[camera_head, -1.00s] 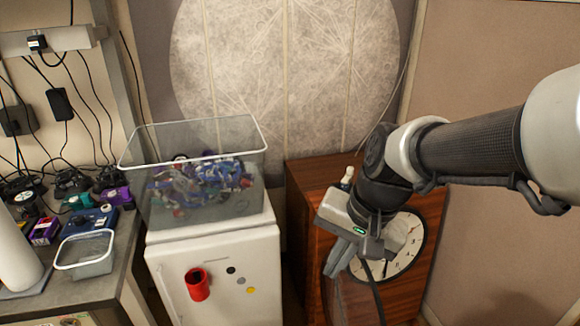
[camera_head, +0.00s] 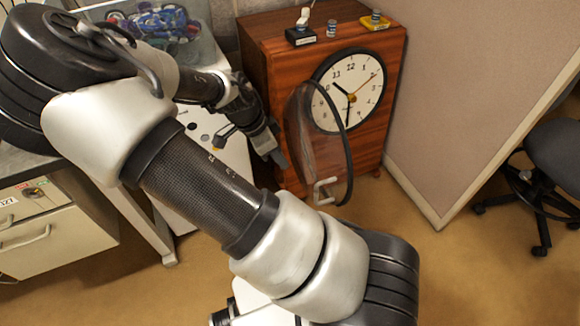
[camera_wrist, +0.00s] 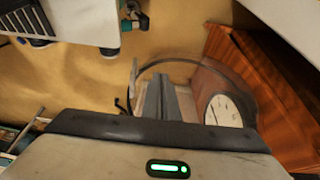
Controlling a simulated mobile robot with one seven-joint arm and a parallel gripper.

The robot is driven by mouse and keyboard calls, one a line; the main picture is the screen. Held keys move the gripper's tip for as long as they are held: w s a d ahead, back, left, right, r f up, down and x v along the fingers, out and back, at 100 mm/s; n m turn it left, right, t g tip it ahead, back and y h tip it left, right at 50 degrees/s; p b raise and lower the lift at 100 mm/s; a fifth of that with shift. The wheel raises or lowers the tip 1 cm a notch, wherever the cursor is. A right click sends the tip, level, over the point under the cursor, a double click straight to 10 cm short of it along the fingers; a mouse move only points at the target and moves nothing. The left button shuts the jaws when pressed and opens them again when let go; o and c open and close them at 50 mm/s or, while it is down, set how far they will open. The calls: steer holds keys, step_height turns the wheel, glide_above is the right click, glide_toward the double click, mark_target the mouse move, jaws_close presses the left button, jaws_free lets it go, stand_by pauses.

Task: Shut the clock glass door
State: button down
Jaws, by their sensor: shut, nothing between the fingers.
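The wooden clock (camera_head: 268,75) has a white round dial (camera_head: 345,92) with a black rim. Its round glass door (camera_head: 348,165) stands open, swung out from the dial, with a black frame and a pale handle (camera_head: 325,188) at its lower edge. My gripper (camera_head: 281,158) is shut and empty, just left of the door in the head view. In the wrist view my gripper (camera_wrist: 160,85) points toward the door, whose frame (camera_wrist: 180,62) arcs behind the fingers. The dial (camera_wrist: 223,112) is to their right. I cannot tell whether the fingers touch the door.
Small items (camera_head: 300,35) stand on the clock's top. A white cabinet (camera_head: 205,200) with a clear bin (camera_head: 190,75) is on the left. A beige partition (camera_head: 470,80) and an office chair (camera_head: 555,160) are on the right. Open floor lies in front of the clock.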

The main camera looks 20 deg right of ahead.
mark_target(308, 146)
steer(key=d+f+b, duration=0.3)
steer(key=d+f, duration=0.4)
steer(key=f, duration=0.1)
steer(key=shift+s+d+f+b, duration=0.15)
steer(key=shift+s+d+b, duration=0.1)
steer(key=shift+s+b, duration=0.15)
